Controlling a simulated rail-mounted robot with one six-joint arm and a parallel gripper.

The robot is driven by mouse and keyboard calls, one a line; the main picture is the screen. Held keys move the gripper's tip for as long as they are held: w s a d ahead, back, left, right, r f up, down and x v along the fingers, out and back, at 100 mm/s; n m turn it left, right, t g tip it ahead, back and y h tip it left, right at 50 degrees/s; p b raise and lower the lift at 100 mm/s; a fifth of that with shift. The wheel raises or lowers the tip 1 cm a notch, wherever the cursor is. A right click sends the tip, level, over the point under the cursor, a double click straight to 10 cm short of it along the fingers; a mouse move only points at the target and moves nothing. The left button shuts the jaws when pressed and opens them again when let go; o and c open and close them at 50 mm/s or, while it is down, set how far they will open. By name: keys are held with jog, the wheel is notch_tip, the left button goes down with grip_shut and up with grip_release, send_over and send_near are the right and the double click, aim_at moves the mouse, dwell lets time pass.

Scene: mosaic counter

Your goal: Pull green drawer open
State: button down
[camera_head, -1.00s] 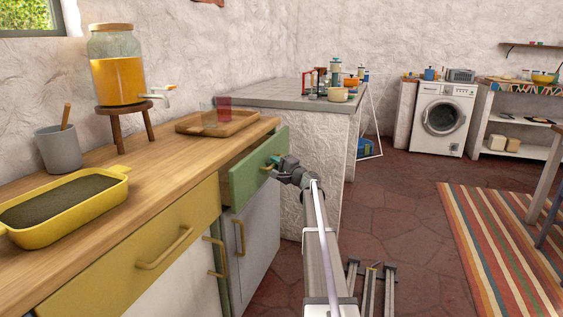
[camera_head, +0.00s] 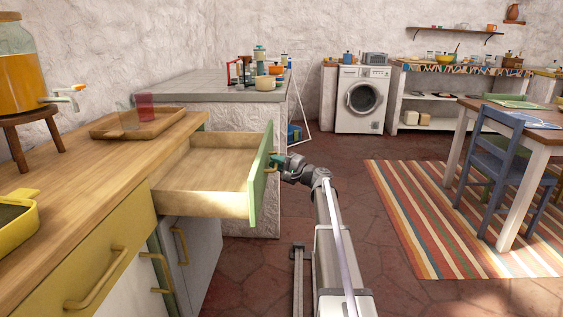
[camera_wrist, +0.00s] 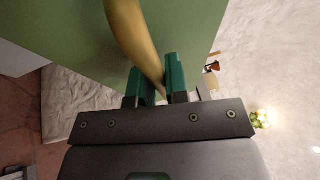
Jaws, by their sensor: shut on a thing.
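The green drawer (camera_head: 262,176) stands pulled far out from under the wooden counter in the head view. Its pale wooden inside (camera_head: 205,168) shows and looks empty. My gripper (camera_head: 276,164) is at the drawer's green front, on the outer side. In the wrist view my gripper (camera_wrist: 154,85) has its two green fingers closed around the brass-coloured drawer handle (camera_wrist: 128,30), with the green front (camera_wrist: 75,35) close behind it. In the head view the handle is mostly hidden by the fingers.
The wooden counter (camera_head: 110,165) carries a tray (camera_head: 145,124) with glasses and a drink dispenser (camera_head: 20,75). A yellow drawer (camera_head: 105,270) is shut at the near left. A striped rug (camera_head: 440,215), table (camera_head: 515,130) and blue chair (camera_head: 490,160) stand right. Stone floor between is clear.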

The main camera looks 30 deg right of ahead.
jog(key=shift+s, duration=0.1)
jog(key=c, duration=1.4)
grip_release()
jog(key=b+v, duration=0.2)
jog(key=v, duration=0.8)
jog(key=shift+s+d, duration=0.25)
jog(key=shift+d, duration=0.05)
jog(key=shift+f, duration=0.15)
